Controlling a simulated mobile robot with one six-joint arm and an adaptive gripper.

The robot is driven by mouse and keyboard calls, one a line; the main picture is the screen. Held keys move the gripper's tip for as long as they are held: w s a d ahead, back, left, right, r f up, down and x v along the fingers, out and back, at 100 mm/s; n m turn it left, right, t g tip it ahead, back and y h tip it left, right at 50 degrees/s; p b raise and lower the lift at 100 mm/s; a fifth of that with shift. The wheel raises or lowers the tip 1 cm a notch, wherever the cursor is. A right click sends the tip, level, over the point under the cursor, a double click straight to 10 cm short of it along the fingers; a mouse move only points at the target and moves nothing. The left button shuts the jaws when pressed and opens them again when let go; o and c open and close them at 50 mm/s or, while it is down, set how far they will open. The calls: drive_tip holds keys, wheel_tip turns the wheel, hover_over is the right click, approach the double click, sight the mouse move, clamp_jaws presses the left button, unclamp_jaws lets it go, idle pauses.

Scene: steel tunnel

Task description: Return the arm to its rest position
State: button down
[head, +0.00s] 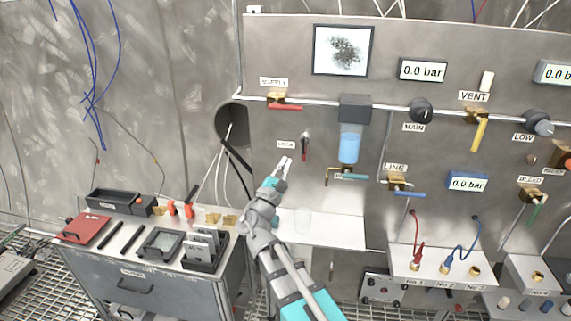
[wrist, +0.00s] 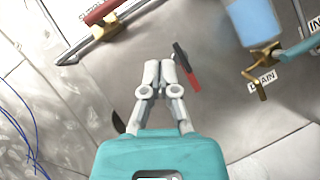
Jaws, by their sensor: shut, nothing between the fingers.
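My gripper (head: 284,166) is raised in front of the steel panel, its fingers pointing up at the panel. The wrist view shows the gripper (wrist: 159,66) with its two fingertips together and nothing between them. A small lever with a black and red handle (head: 304,147) is on the panel just right of the fingertips. It also shows in the wrist view (wrist: 187,69), beside the right finger; I cannot tell whether they touch. My arm reaches up from the bottom of the head view and hides part of the bench behind it.
A red-handled supply valve (head: 285,105) is above the gripper, and a blue filter bowl (head: 349,143) with a brass drain is to the right. A tool cabinet (head: 150,270) with trays stands left of my arm.

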drive_tip(key=s+d+f+m+g+h, duration=0.1)
drive_tip(key=d+f+m+g, duration=0.65)
drive_tip(key=d, duration=0.35)
drive_tip(key=s+d+f+m+g+h, duration=0.2)
drive_tip(key=d+f+m+g, duration=0.5)
drive_tip(key=d, duration=0.3)
drive_tip(key=s+d+f+m+g+y, duration=0.1)
drive_tip(key=s+f+m+g+y, duration=0.6)
drive_tip(key=s+f+m+y, duration=0.3)
wheel_tip(320, 180, down, 3)
drive_tip(key=shift+s+d+f+y, duration=0.1)
drive_tip(key=shift+s+d+y, duration=0.05)
drive_tip(key=shift+s+y, duration=1)
